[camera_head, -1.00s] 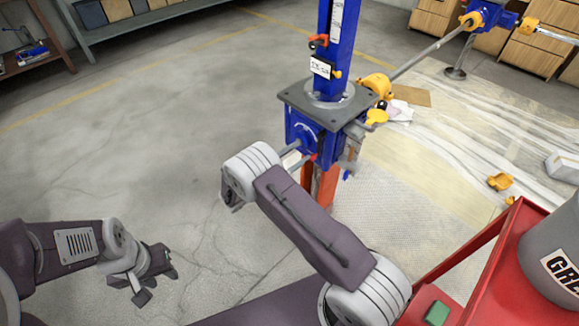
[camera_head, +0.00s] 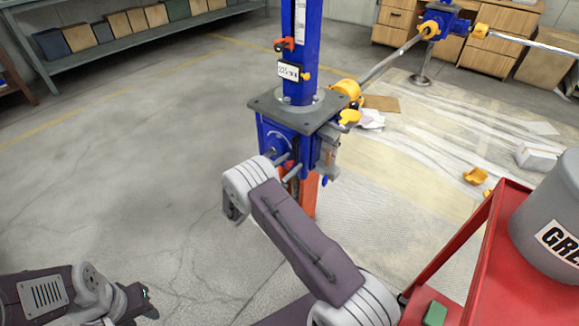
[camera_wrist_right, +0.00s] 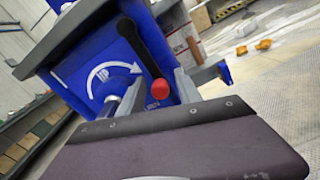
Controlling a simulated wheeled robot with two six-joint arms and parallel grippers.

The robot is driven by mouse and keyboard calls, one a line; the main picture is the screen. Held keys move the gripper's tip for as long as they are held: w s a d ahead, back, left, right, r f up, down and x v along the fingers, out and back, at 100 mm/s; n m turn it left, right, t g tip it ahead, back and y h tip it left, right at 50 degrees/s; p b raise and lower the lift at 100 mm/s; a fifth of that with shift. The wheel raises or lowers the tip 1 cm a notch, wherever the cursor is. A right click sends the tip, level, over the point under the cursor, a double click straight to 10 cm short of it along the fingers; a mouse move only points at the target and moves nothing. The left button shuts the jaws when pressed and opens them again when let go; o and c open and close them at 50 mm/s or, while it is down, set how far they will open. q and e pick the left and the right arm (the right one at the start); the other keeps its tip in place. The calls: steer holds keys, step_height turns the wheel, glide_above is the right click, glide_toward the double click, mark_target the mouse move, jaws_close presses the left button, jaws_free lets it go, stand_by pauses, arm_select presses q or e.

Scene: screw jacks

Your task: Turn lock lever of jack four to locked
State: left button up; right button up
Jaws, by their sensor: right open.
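The screw jack has a blue gearbox (camera_head: 274,140) under a dark plate (camera_head: 285,108) and a blue column. Its number cannot be read. In the right wrist view a black lever (camera_wrist_right: 146,50) with a red knob (camera_wrist_right: 160,89) slants down across the blue housing (camera_wrist_right: 75,72), which carries a white curved arrow. My right gripper (camera_head: 287,169) is open at the jack's front; its grey fingers show either side of the knob in the wrist view (camera_wrist_right: 155,92). Whether they touch it cannot be told. My left gripper (camera_head: 146,300) hangs low at the left, away from the jack.
A red cart (camera_head: 479,240) with a grey grease bucket (camera_head: 553,215) stands at the right. A shaft (camera_head: 392,58) runs from the jack to another blue gearbox (camera_head: 445,20). Shelves (camera_head: 150,30) stand at the back left. The floor to the left is clear.

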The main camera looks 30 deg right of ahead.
jaws_close()
stand_by(1.4)
